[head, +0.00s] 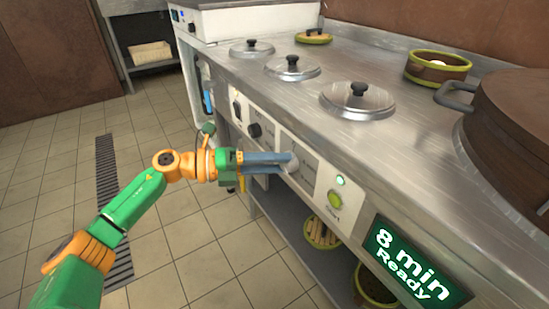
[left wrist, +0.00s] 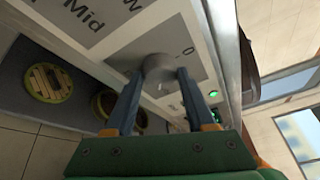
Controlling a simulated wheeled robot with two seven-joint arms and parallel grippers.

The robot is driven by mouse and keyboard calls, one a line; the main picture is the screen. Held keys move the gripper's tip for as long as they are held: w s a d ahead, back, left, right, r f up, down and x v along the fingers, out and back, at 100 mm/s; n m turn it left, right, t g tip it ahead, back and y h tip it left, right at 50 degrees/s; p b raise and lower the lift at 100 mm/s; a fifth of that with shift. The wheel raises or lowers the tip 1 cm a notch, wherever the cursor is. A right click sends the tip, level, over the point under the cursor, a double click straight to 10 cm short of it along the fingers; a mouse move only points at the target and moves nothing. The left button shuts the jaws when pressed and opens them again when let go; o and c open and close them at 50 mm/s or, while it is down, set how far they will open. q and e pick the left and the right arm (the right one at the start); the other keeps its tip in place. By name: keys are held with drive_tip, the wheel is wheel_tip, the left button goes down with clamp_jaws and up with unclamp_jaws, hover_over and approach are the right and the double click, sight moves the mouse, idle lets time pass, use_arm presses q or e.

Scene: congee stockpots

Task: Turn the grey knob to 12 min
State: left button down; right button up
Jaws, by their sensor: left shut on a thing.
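The grey knob (head: 290,163) is on the front panel of the steel counter, left of the green start button (head: 335,198). My left gripper (head: 285,164) reaches it from the left and is shut on it, one finger on each side. In the left wrist view the knob (left wrist: 158,72) sits between the two blue fingers (left wrist: 156,90). The display (head: 413,262) at the right reads "8 min Ready". A small green light (head: 340,181) glows above the start button. My right gripper is not in view.
Several lidded pots, one with a steel lid (head: 357,100), are set in the counter top. A large brown lid (head: 515,130) is at the right. A shelf with green-rimmed baskets (head: 321,234) is below. The tiled floor at left is clear.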

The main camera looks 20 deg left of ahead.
use_arm(q)
drive_tip(key=shift+s+d+r+m+t+y+p, duration=0.1)
drive_tip(key=shift+r+m+t+y+p, duration=0.1)
drive_tip(key=shift+m+y+p, duration=0.85)
drive_tip(key=shift+d+r+m+t+y+p, duration=0.15)
drive_tip(key=shift+m+y+p, duration=0.4)
drive_tip(key=shift+m+p, duration=1)
drive_tip(key=shift+s+r+m+t+y+p, duration=0.1)
drive_tip(key=shift+m+t+y+p, duration=0.15)
drive_tip(key=shift+m+y+p, duration=0.8)
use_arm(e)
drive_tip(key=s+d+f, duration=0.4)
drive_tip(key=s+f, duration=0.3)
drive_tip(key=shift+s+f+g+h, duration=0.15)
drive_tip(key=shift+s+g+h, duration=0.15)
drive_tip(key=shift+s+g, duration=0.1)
use_arm(q)
drive_tip(key=shift+m+h, duration=0.25)
drive_tip(key=shift+c, duration=1.2)
unclamp_jaws()
